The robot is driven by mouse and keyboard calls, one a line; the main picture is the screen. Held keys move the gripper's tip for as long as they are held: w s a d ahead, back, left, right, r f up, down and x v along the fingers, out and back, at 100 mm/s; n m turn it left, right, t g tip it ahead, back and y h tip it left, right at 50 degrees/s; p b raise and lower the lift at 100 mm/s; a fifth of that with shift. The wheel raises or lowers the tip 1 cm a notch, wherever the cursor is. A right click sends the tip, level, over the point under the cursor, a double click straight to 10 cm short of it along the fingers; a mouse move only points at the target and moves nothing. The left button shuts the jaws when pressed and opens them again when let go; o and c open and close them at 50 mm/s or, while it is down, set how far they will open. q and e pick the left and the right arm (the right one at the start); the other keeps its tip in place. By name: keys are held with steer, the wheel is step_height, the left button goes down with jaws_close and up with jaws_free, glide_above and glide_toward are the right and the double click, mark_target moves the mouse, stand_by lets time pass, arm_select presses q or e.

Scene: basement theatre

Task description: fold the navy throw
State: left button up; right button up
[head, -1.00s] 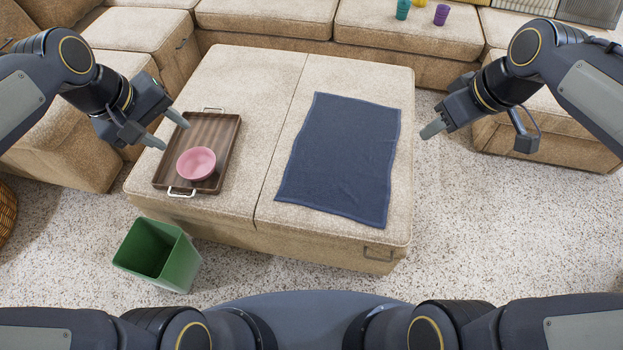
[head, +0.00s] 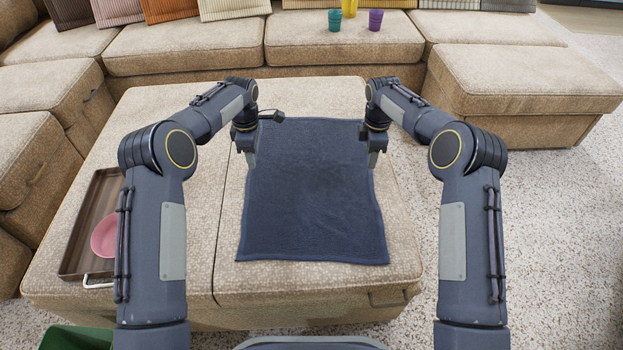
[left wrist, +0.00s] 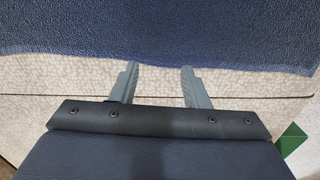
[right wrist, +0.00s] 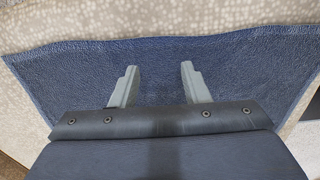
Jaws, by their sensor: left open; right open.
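The navy throw (head: 310,200) lies spread flat on the right part of the ottoman (head: 190,240), slightly rumpled at its edges. My left gripper (head: 251,158) is open at the throw's left edge, toward its far end. In the left wrist view, its fingertips (left wrist: 160,68) are apart at the edge of the throw (left wrist: 160,30), with nothing between them. My right gripper (head: 373,160) is open at the throw's right edge, across from the left one. In the right wrist view, its fingers (right wrist: 158,68) are apart over the throw (right wrist: 230,75). Contact with the cloth cannot be told.
A brown tray (head: 84,225) with a pink bowl (head: 104,237) sits on the ottoman's left, partly behind my left arm. A green bin (head: 75,338) stands at the lower left. Sofa sections surround the far and left sides. Cups (head: 375,20) stand on the far sofa.

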mark_target(256, 176)
arm_select(q)
steer(key=shift+f, duration=3)
arm_select(e)
steer(key=shift+f, duration=3)
arm_select(q)
steer(key=shift+f+b, duration=0.3)
steer(key=shift+b, duration=0.05)
arm_select(e)
steer(key=shift+f, duration=0.3)
arm_select(q)
steer(key=shift+r, duration=0.2)
steer(key=shift+c, duration=0.4)
arm_select(e)
steer(key=shift+r, duration=0.2)
steer(key=shift+c, duration=0.4)
arm_select(q)
steer(key=shift+s+f, duration=0.1)
jaws_close()
arm_select(e)
jaws_close()
arm_select(q)
steer(key=shift+p, duration=0.3)
arm_select(e)
steer(key=shift+r, duration=0.1)
